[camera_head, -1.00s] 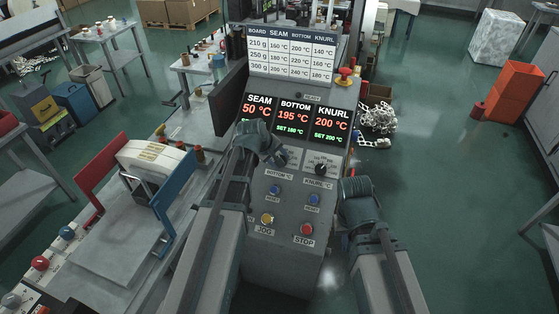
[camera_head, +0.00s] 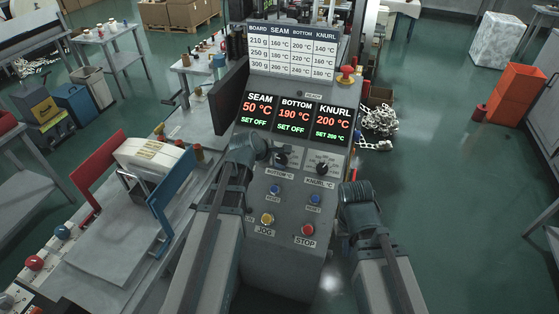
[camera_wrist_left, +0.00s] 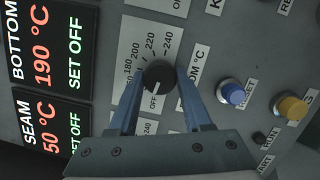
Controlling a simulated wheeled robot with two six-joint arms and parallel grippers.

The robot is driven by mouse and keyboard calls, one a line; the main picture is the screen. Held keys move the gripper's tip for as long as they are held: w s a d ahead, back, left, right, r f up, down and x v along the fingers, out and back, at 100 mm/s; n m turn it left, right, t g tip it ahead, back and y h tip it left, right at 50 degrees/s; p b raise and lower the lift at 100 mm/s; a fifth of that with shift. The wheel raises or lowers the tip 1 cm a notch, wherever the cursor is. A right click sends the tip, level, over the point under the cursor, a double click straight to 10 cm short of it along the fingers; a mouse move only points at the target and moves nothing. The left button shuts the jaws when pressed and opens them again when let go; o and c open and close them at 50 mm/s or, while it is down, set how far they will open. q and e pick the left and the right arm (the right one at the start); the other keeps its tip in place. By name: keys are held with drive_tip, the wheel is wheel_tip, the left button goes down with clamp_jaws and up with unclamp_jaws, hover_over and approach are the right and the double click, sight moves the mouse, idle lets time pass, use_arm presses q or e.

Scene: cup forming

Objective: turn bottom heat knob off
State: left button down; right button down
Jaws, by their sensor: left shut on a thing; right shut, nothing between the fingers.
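The bottom heat knob (camera_wrist_left: 158,75) is round and black, on a white dial plate. In the left wrist view its white mark points at OFF. My left gripper (camera_wrist_left: 159,84) has its blue-grey fingers on both sides of this knob, shut on it. In the head view the knob (camera_head: 281,160) shows just right of my left gripper (camera_head: 270,153). The BOTTOM display (camera_head: 294,116) reads 190 °C and SET OFF. My right gripper (camera_head: 360,205) is shut and empty, right of the panel; its fingers are hard to make out.
The knurl knob (camera_head: 321,168) is right of the bottom knob. Blue reset buttons (camera_head: 275,189), a yellow JOG button (camera_head: 267,219) and a red STOP button (camera_head: 307,230) are below. The SEAM display (camera_head: 257,110) reads SET OFF; KNURL (camera_head: 333,123) reads SET 200 °C.

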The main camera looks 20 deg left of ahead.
use_arm(q)
drive_tip(key=shift+s+n, duration=0.1)
drive_tip(key=shift+n, duration=0.6)
drive_tip(key=shift+t, duration=0.3)
drive_tip(key=shift+c, duration=1.6)
unclamp_jaws()
drive_tip(key=p+v, duration=0.9)
drive_tip(key=v, duration=0.4)
drive_tip(key=shift+s+r+p, duration=0.2)
drive_tip(key=shift+r+p, duration=0.15)
drive_tip(key=shift+p, duration=0.05)
